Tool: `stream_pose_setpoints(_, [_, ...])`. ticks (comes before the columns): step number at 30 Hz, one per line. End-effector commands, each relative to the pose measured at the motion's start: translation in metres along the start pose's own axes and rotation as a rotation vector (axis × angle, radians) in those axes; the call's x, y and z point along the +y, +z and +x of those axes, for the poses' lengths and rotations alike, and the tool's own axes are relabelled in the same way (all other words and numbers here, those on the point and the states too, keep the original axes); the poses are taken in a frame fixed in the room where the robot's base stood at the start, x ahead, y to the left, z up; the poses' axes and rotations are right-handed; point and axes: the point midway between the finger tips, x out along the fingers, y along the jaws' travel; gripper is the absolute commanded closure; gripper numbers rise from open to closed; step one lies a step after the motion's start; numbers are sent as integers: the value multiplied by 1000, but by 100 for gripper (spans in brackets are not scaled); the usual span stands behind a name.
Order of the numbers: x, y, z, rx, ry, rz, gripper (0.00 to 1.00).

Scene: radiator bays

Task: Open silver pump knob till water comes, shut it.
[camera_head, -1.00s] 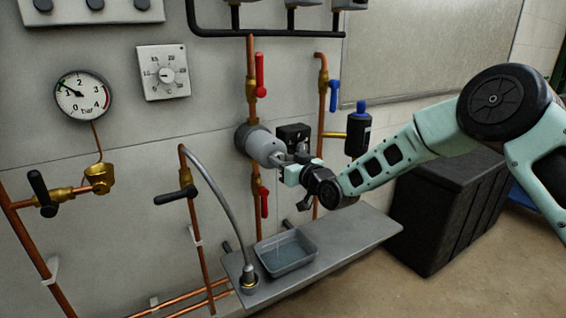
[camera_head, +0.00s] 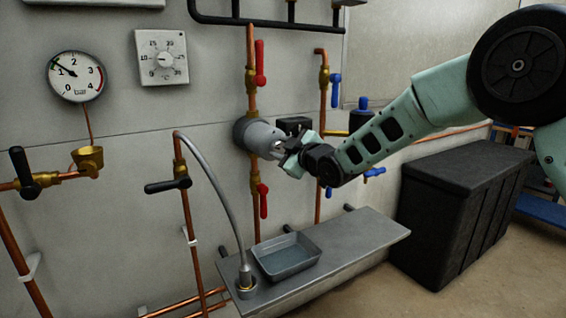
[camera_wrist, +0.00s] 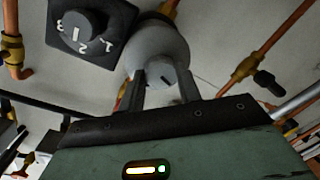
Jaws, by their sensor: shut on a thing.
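The grey pump (camera_head: 255,136) is mounted on the copper pipe at the wall. In the wrist view, the pump (camera_wrist: 158,42) has a silver knob (camera_wrist: 166,77) on its front face, with a dark slot mark. My gripper (camera_head: 281,152) is at the pump's front end. Its two fingers (camera_wrist: 166,88) are on either side of the knob and shut on it. The fingers and wrist mostly hide the knob in the head view. A grey tray (camera_head: 308,262) stands below on the shelf; no falling water is clear now.
A black dial box (camera_wrist: 88,28) sits beside the pump. Red valve levers are above (camera_head: 260,62) and below (camera_head: 263,200) it. The grey shelf (camera_head: 375,240) and black chest (camera_head: 460,205) stand below.

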Motion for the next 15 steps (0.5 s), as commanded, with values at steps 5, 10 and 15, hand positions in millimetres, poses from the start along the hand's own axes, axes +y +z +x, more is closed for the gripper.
stream_pose_setpoints(5, [-6,3,0,-16,-2,-139,89])
stream_pose_setpoints(10, [-6,2,0,-29,-2,-240,89])
stream_pose_setpoints(15, [-4,1,0,-37,-1,-306,89])
